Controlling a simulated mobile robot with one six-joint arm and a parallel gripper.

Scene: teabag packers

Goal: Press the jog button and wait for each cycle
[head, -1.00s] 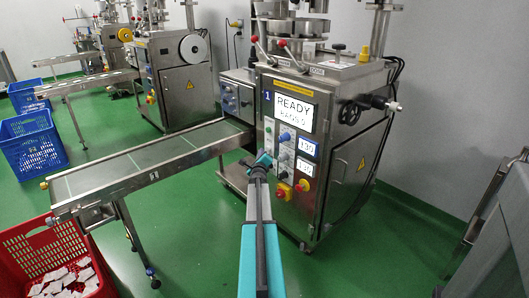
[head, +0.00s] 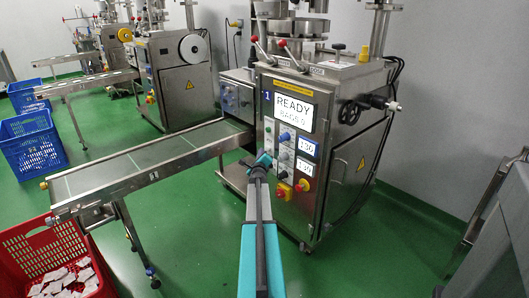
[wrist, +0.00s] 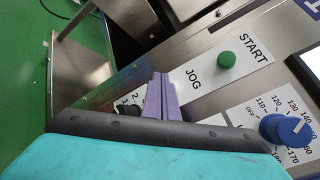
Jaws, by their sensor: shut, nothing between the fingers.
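The packing machine (head: 345,160) stands ahead with its control panel facing me. Its screen (head: 293,112) reads READY and BAGS 0, with a 1 beside it. My gripper (head: 263,160) is at the left side of the panel. In the wrist view, the shut, empty fingers (wrist: 161,84) point at the panel just below the JOG label (wrist: 194,78). The jog button itself is hidden behind the fingers; I cannot tell whether they touch it. A green START button (wrist: 227,60) and a blue dial (wrist: 286,129) show to the right.
An empty conveyor (head: 150,165) runs left from the machine. A red crate (head: 22,245) with teabags stands at the lower left. A blue crate (head: 35,150) and more machines (head: 180,85) stand behind. Red-yellow knobs (head: 284,190) sit low on the panel. Green floor is clear at right.

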